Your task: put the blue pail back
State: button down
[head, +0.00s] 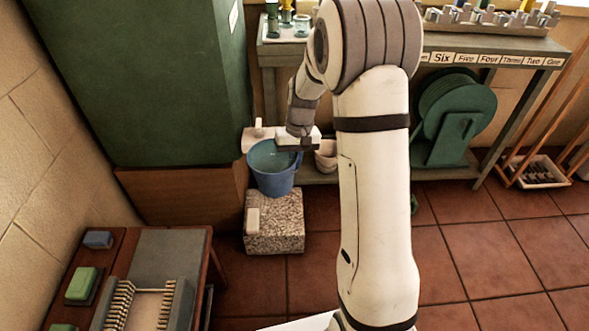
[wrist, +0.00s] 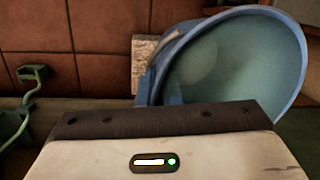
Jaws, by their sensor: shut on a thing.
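The blue pail (head: 273,180) is upright in the head view, at the near left of the bench and over the back part of a speckled stone block (head: 276,232). I cannot tell whether it touches the block. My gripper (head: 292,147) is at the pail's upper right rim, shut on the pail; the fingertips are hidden. In the wrist view the pail (wrist: 236,62) fills the upper right, its open mouth showing a blue-green inside, just beyond my gripper (wrist: 160,122).
A pale bar (head: 253,221) lies on the block's left side. A tall green cabinet (head: 140,75) stands left. A pale pot (head: 326,156) is right of my gripper. A green hose reel (head: 455,115) stands under the bench. A wooden table (head: 170,250) is front left. Tiled floor right is clear.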

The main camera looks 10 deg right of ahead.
jog(key=w+d+f+m+t, duration=0.1)
jog(key=d+f+m, duration=0.3)
jog(key=f, duration=0.6)
jog(key=w+d+f+m, duration=0.3)
jog(key=d+f+m, duration=0.1)
jog(key=f, duration=0.6)
jog(key=w+d+f+m+t, duration=0.1)
jog(key=w+d+f+m, duration=0.2)
jog(key=f, duration=0.7)
jog(key=d+m, duration=0.2)
jog(key=shift+m+t, duration=0.3)
jog(key=shift+m, duration=0.1)
